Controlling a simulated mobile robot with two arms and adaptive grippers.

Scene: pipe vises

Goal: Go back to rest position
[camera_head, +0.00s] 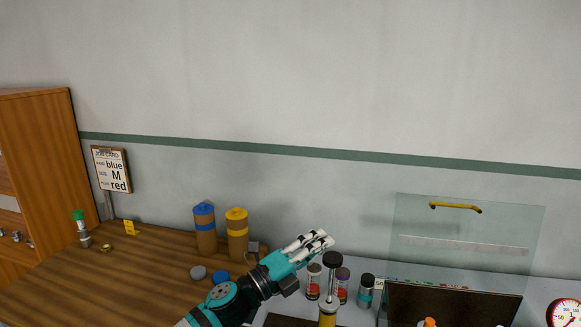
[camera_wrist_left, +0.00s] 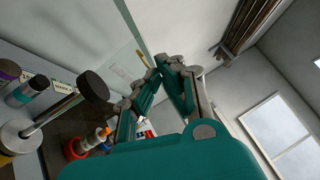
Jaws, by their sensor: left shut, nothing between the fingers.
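My left gripper (camera_head: 322,238) is raised above the bench near the middle of the head view, in front of the pale wall. Its fingers are shut and hold nothing. In the left wrist view its fingertips (camera_wrist_left: 166,66) come together with no object between them. A black-knobbed plunger tool (camera_head: 333,262) stands just below and right of the gripper, apart from it. It also shows large at the left of the left wrist view (camera_wrist_left: 92,86). My right gripper is in neither view.
Blue-capped (camera_head: 204,230) and yellow-capped (camera_head: 237,235) canisters stand left of my arm. Small jars (camera_head: 366,291) stand to the right. A clear shield with a yellow handle (camera_head: 455,207) rises behind a dark tray (camera_head: 450,305). A gauge (camera_head: 566,314) is at far right. A job card (camera_head: 111,169) stands left.

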